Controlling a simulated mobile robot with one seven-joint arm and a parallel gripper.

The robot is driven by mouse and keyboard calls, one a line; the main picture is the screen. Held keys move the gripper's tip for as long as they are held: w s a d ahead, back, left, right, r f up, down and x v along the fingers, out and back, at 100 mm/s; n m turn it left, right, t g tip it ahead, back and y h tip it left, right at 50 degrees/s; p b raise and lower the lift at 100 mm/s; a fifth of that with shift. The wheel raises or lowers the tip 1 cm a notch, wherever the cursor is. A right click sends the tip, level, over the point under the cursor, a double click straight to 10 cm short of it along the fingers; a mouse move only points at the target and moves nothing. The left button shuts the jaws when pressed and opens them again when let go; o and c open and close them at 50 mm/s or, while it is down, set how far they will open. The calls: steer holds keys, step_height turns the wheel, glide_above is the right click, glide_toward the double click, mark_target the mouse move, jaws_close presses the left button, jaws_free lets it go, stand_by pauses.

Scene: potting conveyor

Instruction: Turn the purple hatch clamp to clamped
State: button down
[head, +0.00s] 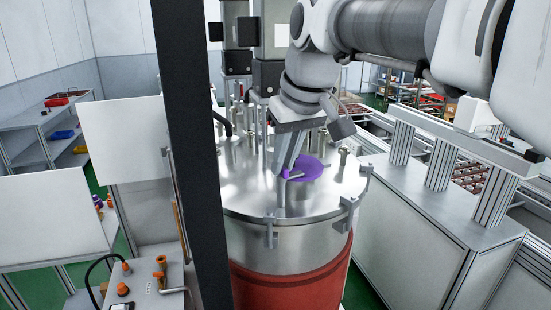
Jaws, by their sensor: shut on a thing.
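The purple hatch clamp (309,168) shows as a purple disc on the shiny metal lid (250,190) of a large drum-like vessel. My gripper (287,175) reaches down from above to the left part of the purple disc and is shut on the clamp. The fingers cover the left edge of the disc, and the grip point itself is partly hidden. A small pale bar lies by the fingertips on the disc. Whether the clamp stands at clamped cannot be told from this view.
The vessel has a red lower body (295,278) and clips around its rim. Dark motor columns (268,75) rise behind the lid. A dark upright post (195,160) stands at the left front. A grey conveyor cabinet (415,235) is close on the right.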

steer(key=shift+n, duration=0.4)
steer(key=shift+w+d+n+g+y, duration=0.15)
steer(key=shift+n+g+y, duration=0.2)
steer(key=shift+n, duration=0.65)
steer(key=shift+w+n+g+y+p, duration=0.1)
steer(key=shift+n+g+y+p, duration=0.4)
steer(key=shift+n, duration=1.3)
steer(key=c, duration=0.9)
jaws_free()
steer(key=p+v, duration=0.1)
steer(key=v, duration=1.6)
steer(key=shift+r, duration=0.25)
